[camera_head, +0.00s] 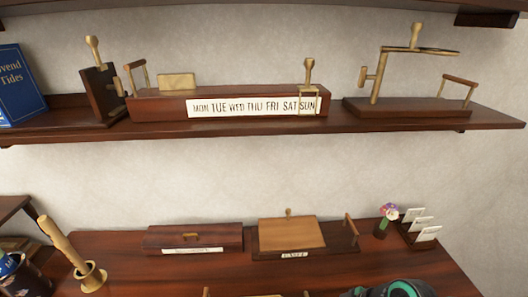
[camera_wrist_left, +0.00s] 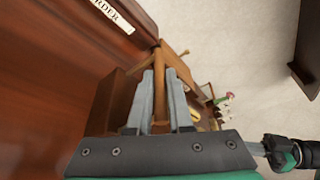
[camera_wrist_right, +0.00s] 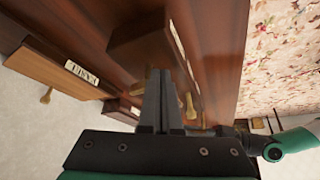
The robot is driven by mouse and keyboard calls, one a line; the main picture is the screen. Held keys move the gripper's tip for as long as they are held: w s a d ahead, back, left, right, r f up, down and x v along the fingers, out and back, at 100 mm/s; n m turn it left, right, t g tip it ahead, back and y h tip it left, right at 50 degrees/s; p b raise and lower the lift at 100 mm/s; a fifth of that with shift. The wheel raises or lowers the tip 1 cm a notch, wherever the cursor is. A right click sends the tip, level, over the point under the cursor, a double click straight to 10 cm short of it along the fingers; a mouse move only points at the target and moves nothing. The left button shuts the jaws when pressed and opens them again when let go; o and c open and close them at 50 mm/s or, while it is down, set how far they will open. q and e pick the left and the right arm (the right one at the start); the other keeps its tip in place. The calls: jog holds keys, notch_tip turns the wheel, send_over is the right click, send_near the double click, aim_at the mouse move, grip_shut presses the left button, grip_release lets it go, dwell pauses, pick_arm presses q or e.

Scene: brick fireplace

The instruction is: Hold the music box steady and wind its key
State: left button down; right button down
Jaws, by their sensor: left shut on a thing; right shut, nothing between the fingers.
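In the left wrist view my left gripper (camera_wrist_left: 160,78) is shut on a brown wooden handle (camera_wrist_left: 160,92), which stands between its fingers. A dark wooden block (camera_wrist_left: 115,98) lies just left of the fingers. In the right wrist view my right gripper (camera_wrist_right: 159,75) is shut and empty, in front of a dark wooden box (camera_wrist_right: 137,42) that appears to be the music box. A brass key-like piece (camera_wrist_right: 190,104) shows just right of the fingertips, apart from them.
On the desk (camera_head: 110,250) stand a long dark box (camera_head: 192,238), a lidded box (camera_head: 292,233), a flower vase (camera_head: 384,222), a card holder (camera_head: 425,236) and a brass holder (camera_head: 92,278). The shelf (camera_head: 250,126) above carries a weekday box (camera_head: 160,105) and a stand (camera_head: 395,108).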

dwell(0.3)
jog(key=shift+s+d, duration=0.3)
jog(key=shift+s+g, duration=0.15)
jog(key=shift+g, duration=0.15)
jog(key=w+d+r, duration=0.2)
jog(key=w+r, duration=0.2)
jog(key=r, duration=0.3)
notch_tip(320, 180, down, 7)
jog(key=shift+a, duration=0.6)
dwell(1.0)
